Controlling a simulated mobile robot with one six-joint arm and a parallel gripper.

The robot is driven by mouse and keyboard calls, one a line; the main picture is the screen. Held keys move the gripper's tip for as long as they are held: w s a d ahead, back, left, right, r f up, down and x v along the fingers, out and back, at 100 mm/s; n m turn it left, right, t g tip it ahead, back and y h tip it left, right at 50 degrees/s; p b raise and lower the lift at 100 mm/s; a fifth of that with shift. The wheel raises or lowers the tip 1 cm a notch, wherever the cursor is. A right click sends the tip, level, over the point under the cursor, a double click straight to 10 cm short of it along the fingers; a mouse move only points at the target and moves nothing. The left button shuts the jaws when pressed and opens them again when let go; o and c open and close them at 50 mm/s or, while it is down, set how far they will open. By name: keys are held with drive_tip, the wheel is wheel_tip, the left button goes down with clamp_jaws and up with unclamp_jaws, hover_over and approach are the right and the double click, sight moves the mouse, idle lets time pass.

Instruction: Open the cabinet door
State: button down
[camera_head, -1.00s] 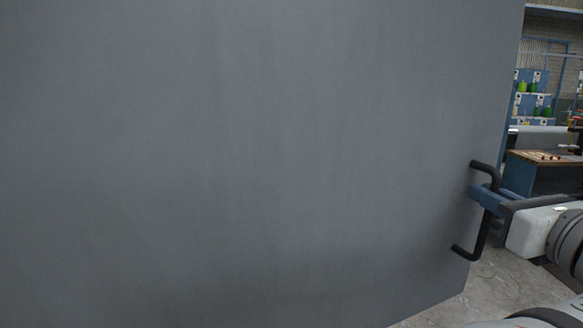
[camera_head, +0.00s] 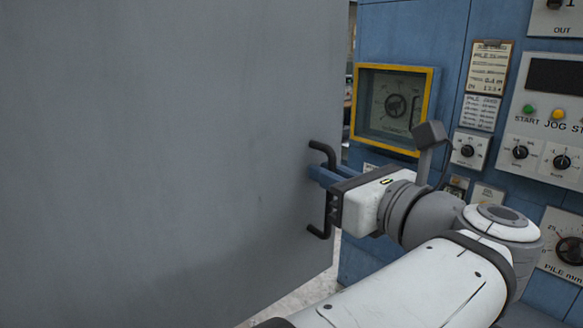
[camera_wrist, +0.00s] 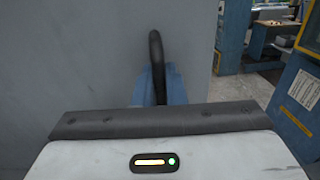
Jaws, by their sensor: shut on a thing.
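The cabinet door (camera_head: 150,150) is a large flat grey panel that fills the left of the head view; it also fills the left of the wrist view (camera_wrist: 75,60). A black bar handle (camera_head: 328,229) stands upright near its right edge. My gripper (camera_head: 318,175) has its blue fingers shut on the middle of the handle. In the wrist view the upper part of the handle (camera_wrist: 155,50) rises above the fingers. The fingers' far tips are hidden by the handle and the gripper body. The cabinet's inside is not visible.
A blue machine panel with knobs and buttons (camera_head: 545,120) stands at the right, close to my arm. A yellow-framed gauge window (camera_head: 432,105) is set in it. In the wrist view, open floor (camera_wrist: 240,90) lies right of the door edge.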

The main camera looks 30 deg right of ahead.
drive_tip(key=shift+s+r, duration=0.15)
drive_tip(key=shift+r, duration=0.05)
